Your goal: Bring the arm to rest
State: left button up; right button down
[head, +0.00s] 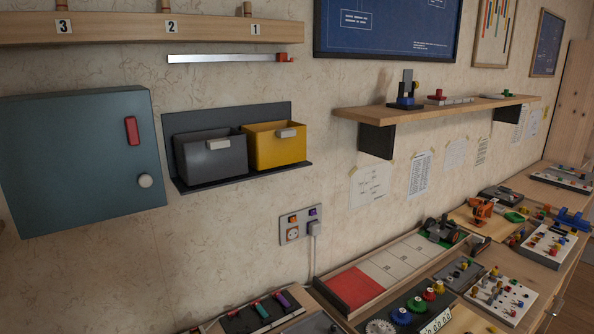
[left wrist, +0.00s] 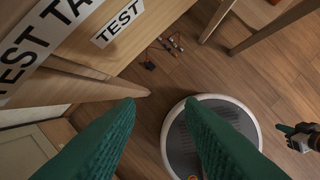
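My left gripper (left wrist: 159,103) shows in the left wrist view as two green ridged fingers. They are spread wide apart with nothing between them, above the wooden floor (left wrist: 140,125). My right gripper (left wrist: 291,135) appears small at the right edge of the left wrist view, dark with a green tip. It is too small there to tell whether it is open. Neither gripper nor arm shows in the head view.
The head view shows a teal cabinet (head: 75,165), a grey bin (head: 213,157), a yellow bin (head: 275,150) and a wooden shelf (head: 440,112) on the wall. A crowded bench runs along the lower right. In the left wrist view, wooden legs (left wrist: 262,28) stand at the top right.

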pick_arm(q)
jog(key=s+f+g, duration=0.1)
jog(key=s+f, duration=0.1)
jog(key=f, duration=1)
jog(key=s+f, duration=0.2)
jog(key=f, duration=0.9)
jog(key=s+a+f+g, duration=0.1)
jog(key=s+a+f, duration=0.2)
jog(key=s+f, duration=1)
jog(key=shift+s+f, duration=0.25)
jog(key=shift+s, duration=0.7)
